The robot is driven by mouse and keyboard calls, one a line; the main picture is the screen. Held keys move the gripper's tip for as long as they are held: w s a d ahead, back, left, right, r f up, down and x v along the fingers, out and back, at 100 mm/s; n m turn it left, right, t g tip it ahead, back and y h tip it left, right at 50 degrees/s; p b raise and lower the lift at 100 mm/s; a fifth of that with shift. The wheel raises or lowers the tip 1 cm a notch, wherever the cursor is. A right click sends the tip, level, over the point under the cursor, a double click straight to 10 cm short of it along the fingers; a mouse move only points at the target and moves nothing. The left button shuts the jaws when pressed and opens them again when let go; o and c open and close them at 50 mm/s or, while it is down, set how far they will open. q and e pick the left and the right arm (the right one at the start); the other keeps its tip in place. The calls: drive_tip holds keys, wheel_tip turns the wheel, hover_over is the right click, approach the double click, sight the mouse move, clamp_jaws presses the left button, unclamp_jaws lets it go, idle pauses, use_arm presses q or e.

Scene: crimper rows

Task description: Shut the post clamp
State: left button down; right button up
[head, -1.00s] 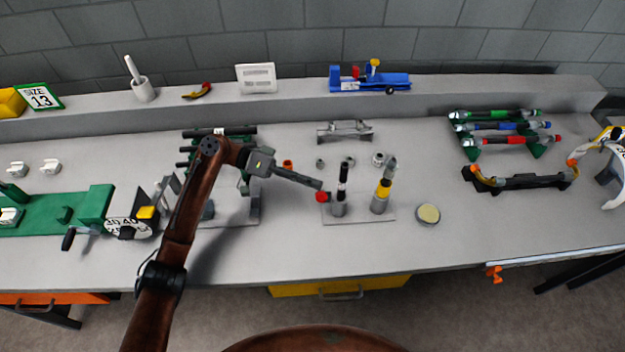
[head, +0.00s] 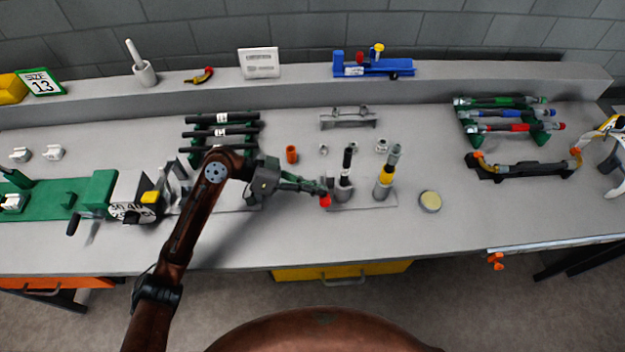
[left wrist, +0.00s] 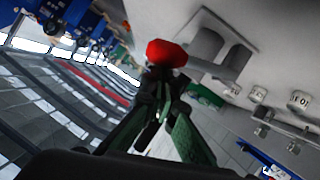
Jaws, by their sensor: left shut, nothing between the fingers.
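The post clamp is a grey post (head: 343,191) on a flat plate (head: 372,201), with a dark tube (head: 347,160) upright in it and a red-knobbed lever (head: 325,201) on its left side. A second post (head: 384,188) with a yellow band stands to its right. My left gripper (head: 322,188) is shut and empty, its fingertips close by the red knob. In the left wrist view the red knob (left wrist: 167,53) is just beyond the shut fingers (left wrist: 160,100). Contact cannot be made out.
A green rack of dark tubes (head: 222,118) stands behind my left arm. An orange cup (head: 291,154) and small grey rings (head: 381,145) lie behind the clamp. A cream disc (head: 430,201) is to the right. The bench front is clear there.

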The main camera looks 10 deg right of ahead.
use_arm(q)
drive_tip(key=shift+s+a+f+m+t, duration=0.1)
drive_tip(key=shift+s+f+m+t, duration=0.35)
drive_tip(key=shift+f, duration=0.2)
